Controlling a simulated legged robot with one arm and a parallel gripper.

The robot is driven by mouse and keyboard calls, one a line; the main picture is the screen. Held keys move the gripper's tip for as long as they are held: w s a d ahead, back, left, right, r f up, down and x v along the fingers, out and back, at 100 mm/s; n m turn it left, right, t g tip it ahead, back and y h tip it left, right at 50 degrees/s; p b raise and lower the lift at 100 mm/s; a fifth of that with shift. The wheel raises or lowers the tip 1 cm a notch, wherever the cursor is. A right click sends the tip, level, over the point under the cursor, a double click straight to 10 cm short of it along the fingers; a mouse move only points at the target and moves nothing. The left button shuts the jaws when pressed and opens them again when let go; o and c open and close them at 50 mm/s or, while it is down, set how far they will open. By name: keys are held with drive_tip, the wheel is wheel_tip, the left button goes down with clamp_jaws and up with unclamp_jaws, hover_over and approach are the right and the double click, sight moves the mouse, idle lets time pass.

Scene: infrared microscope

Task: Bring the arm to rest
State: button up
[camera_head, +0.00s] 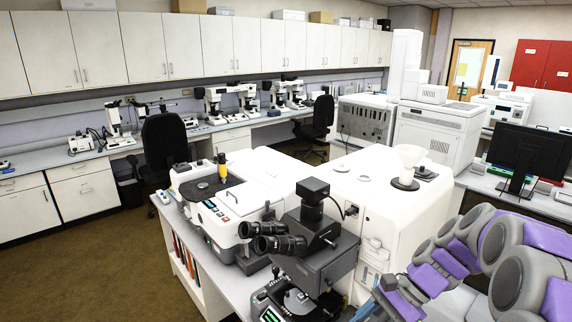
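My grey and purple arm (497,245) shows at the lower right, folded, with its links running from the right edge down and left towards the bottom edge. The part that looks like my gripper (386,291) is at the lower end of the arm, near the bottom edge, just right of the microscope bench in the picture. Its fingers cannot be made out, and I cannot tell whether it is open or holds anything. The white infrared microscope (388,205) with black eyepieces (272,238) stands left of the arm.
The microscope bench (204,273) fills the centre foreground. A black monitor (527,155) stands on a desk behind the arm. Two black chairs (165,145) (322,117) stand by the back counter. Brown floor (95,265) is clear at the lower left.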

drive_tip(key=s+a+n+h, duration=0.3)
drive_tip(key=s+n+h, duration=0.5)
drive_tip(key=s, duration=1.7)
drive_tip(key=n, duration=0.4)
drive_tip(key=shift+a, duration=0.15)
drive_tip(key=shift+r, duration=0.1)
idle(0.4)
